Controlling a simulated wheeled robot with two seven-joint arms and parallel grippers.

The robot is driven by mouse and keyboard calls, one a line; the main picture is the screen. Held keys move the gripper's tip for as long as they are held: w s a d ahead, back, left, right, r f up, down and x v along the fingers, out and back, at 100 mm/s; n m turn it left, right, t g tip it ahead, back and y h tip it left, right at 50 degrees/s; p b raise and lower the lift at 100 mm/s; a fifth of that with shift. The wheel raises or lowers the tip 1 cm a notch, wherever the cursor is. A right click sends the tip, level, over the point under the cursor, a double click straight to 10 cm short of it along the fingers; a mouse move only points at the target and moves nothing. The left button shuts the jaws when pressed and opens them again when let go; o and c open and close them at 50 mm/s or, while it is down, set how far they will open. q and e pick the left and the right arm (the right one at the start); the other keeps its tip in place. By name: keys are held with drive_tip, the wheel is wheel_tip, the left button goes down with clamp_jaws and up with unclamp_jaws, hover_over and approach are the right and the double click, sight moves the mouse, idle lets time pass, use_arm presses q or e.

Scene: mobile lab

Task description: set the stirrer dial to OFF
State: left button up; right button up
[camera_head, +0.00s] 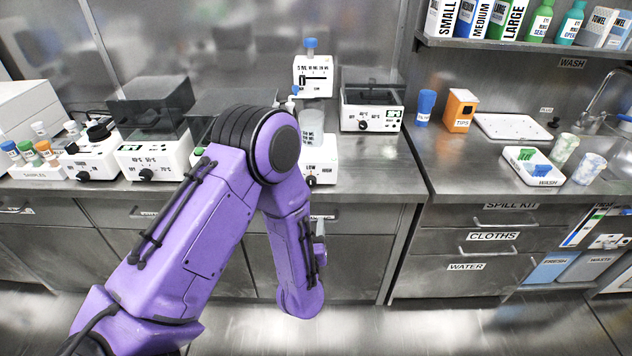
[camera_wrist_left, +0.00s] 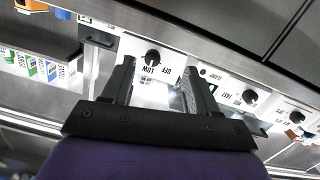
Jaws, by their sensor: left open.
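The stirrer (camera_head: 324,152) is a white box on the bench, partly hidden behind my purple left arm. A clear vessel stands over it. Its black dial (camera_wrist_left: 152,57) shows in the left wrist view, with upside-down LOW and OFF marks beside it. I cannot tell for sure which mark the dial points at. My left gripper (camera_wrist_left: 158,68) is open, and its two fingers frame the dial and the front panel. The fingers look apart from the dial, with nothing between them. In the head view they are hidden by my arm. My right gripper is not in view.
Another panel with a black dial (camera_wrist_left: 249,97) and a FAST mark sits beside the stirrer. A lidded bath (camera_head: 370,112) stands to its right, another dark-lidded one (camera_head: 150,155) to its left. The bench edge and drawers (camera_head: 355,255) lie below.

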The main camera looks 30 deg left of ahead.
sight(311, 184)
use_arm(q)
drive_tip(key=shift+n+y, duration=0.4)
drive_tip(key=shift+y, duration=0.2)
drive_tip(key=w+a+r, duration=0.1)
drive_tip(key=w+a, duration=0.1)
drive_tip(key=w, duration=0.1)
drive_tip(key=w+a+r+p, duration=0.1)
drive_tip(key=w+a, duration=0.1)
drive_tip(key=w, duration=0.2)
drive_tip(key=w+a+r, duration=0.1)
drive_tip(key=w, duration=0.2)
drive_tip(key=shift+w+a+p, duration=0.15)
drive_tip(key=shift+a+p, duration=0.25)
drive_tip(key=shift+t, duration=0.3)
drive_tip(key=c, duration=1)
